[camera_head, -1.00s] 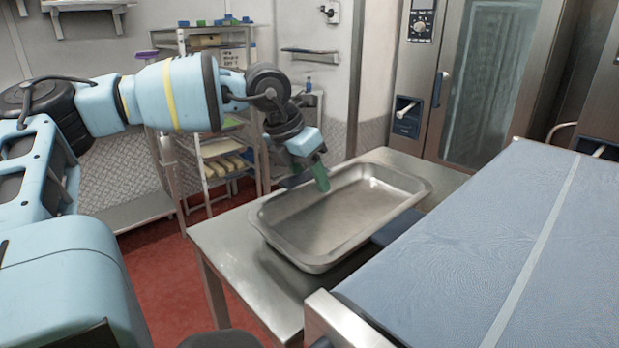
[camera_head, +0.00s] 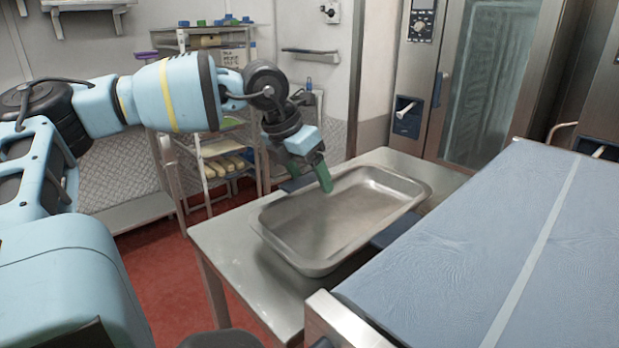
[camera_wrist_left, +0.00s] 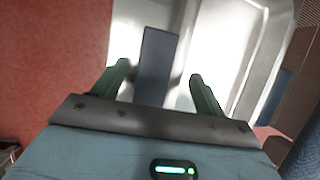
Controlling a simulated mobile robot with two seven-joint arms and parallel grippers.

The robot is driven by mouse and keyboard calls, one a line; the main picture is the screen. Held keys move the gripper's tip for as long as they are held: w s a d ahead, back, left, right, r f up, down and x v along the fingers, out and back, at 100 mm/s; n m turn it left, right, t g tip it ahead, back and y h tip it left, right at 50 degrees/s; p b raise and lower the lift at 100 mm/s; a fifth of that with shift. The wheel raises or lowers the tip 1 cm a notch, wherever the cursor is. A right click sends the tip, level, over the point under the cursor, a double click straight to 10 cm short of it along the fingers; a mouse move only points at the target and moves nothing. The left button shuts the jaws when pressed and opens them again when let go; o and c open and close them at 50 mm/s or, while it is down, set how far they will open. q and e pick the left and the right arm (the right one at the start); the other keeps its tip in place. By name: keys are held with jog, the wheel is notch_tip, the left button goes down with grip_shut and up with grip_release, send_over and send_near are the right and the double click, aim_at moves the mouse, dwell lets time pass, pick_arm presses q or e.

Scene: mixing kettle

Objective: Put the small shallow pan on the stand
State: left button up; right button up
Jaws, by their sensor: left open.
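The shallow metal pan (camera_head: 345,217) is a wide rectangular tray with a flared rim. It sits on a steel-topped stand (camera_head: 235,268) and looks empty. My left gripper (camera_head: 310,183) is above the pan's far-left rim, fingers pointing down. In the left wrist view its two green fingers (camera_wrist_left: 160,72) are apart. A dark blue flat strip (camera_wrist_left: 158,60) shows between them with the bright metal pan (camera_wrist_left: 212,35) behind; I cannot tell what the strip belongs to or whether the fingers touch anything. My right gripper is not in view.
A large blue-topped surface (camera_head: 510,245) fills the right, close to the pan's right side. A dark blue piece (camera_head: 392,232) shows beside the pan there. Ovens (camera_head: 490,80) stand behind; a shelf rack (camera_head: 222,165) stands back left. Red floor (camera_head: 165,270) is clear.

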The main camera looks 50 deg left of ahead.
pick_arm(q)
jog(key=v, duration=1.1)
dwell(0.4)
